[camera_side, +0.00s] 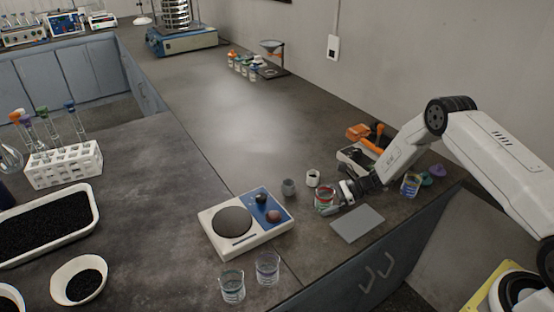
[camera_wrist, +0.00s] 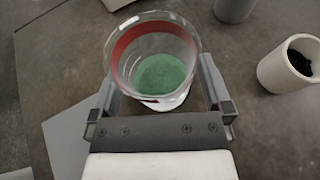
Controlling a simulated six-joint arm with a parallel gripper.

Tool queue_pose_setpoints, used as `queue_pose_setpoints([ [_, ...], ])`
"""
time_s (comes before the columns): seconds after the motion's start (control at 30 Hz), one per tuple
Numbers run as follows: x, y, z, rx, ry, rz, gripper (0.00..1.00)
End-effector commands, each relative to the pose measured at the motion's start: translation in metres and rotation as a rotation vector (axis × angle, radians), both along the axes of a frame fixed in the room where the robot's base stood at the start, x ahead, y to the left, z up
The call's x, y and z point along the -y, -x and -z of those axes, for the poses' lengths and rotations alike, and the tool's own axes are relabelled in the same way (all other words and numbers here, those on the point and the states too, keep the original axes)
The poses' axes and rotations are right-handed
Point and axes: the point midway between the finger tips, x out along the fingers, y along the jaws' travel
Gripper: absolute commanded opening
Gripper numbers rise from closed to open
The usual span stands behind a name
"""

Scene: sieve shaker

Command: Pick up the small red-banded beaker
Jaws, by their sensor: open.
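The small red-banded beaker (camera_side: 324,199) stands upright on the bench at the right in the side view. It is clear glass with a red band near the top and green content at the bottom. In the wrist view the beaker (camera_wrist: 152,62) sits between the two fingers of my gripper (camera_wrist: 160,95). The fingers are open, one on each side of the glass. I cannot tell whether either finger touches it. In the side view my gripper (camera_side: 338,200) reaches in low from the right, and its fingers are partly hidden by the beaker.
A grey square plate (camera_side: 357,223) lies just in front. A white cup (camera_side: 313,178) with dark content and a grey cup (camera_side: 289,187) stand behind. A hotplate (camera_side: 245,222) is to the left. Another beaker (camera_side: 410,185) stands right, near the arm. Two clear beakers (camera_side: 267,267) stand at the front.

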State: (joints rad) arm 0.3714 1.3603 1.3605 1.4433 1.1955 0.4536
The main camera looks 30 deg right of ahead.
Motion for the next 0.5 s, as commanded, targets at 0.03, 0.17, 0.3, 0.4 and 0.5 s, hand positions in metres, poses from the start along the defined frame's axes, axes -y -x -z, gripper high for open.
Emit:
queue_pose_setpoints([
  [0.03, 0.0002, 0.0001, -0.0001, 0.0, 0.0, 0.0, 1.0],
  [0.17, 0.0002, 0.0002, -0.0001, 0.0, 0.0, 0.0, 1.0],
  [0.3, 0.0003, 0.0002, -0.0002, 0.0, 0.0, 0.0, 0.87],
  [0.4, 0.0003, 0.0002, -0.0002, 0.0, 0.0, 0.0, 0.56],
  [0.5, 0.0003, 0.0002, -0.0002, 0.0, 0.0, 0.0, 0.24],
])
